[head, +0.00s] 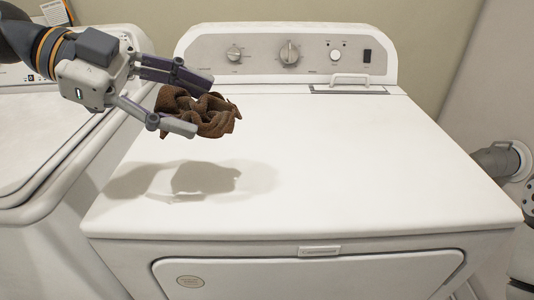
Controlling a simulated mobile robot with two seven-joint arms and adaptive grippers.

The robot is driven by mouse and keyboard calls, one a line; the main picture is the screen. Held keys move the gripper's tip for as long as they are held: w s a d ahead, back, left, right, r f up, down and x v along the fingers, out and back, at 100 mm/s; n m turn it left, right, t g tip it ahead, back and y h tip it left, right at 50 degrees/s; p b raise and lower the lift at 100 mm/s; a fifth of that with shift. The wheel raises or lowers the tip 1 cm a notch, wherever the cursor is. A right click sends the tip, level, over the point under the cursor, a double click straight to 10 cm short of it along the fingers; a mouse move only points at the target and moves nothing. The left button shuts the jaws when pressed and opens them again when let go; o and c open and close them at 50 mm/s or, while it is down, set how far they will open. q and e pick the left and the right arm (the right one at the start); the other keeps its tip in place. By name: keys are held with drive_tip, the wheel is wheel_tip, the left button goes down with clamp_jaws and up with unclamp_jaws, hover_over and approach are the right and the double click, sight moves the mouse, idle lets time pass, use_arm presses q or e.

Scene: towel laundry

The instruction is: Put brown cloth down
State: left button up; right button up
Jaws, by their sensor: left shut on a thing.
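A crumpled brown cloth (215,118) is held by my left gripper (202,103) in the head view. The gripper's two fingers are shut on the cloth, one behind it and one in front of its left side. Gripper and cloth hang above the left part of the white dryer top (340,160). Their shadow lies on the surface below, apart from the cloth. My right gripper is not in view.
A second white machine (40,150) with a lid stands at the left. The dryer's control panel (290,54) with knobs rises at the back, with a small handle (350,80) in front of it. The dryer top is otherwise clear.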

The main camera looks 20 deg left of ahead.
use_arm(q)
drive_tip(key=w+d+f+b, duration=0.1)
drive_tip(key=w+f, duration=0.1)
drive_tip(key=w+d+f+b, duration=0.1)
drive_tip(key=w+d+f, duration=0.1)
drive_tip(key=w+f, duration=0.1)
drive_tip(key=w+d+f+b, duration=0.1)
drive_tip(key=w+d+f, duration=0.1)
drive_tip(key=f, duration=0.1)
drive_tip(key=shift+w, duration=0.3)
drive_tip(key=shift+w+d+f, duration=0.4)
drive_tip(key=shift+w+f, duration=0.05)
drive_tip(key=f, duration=0.3)
drive_tip(key=shift+w+d+f+b, duration=0.15)
drive_tip(key=shift+w+f+b, duration=0.1)
drive_tip(key=shift+b, duration=0.15)
drive_tip(key=shift+r, duration=0.1)
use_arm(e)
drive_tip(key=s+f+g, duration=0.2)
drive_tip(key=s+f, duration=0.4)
use_arm(q)
drive_tip(key=o, duration=0.7)
drive_tip(key=shift+f, duration=0.2)
drive_tip(key=o, duration=0.5)
drive_tip(key=shift+c, duration=0.2)
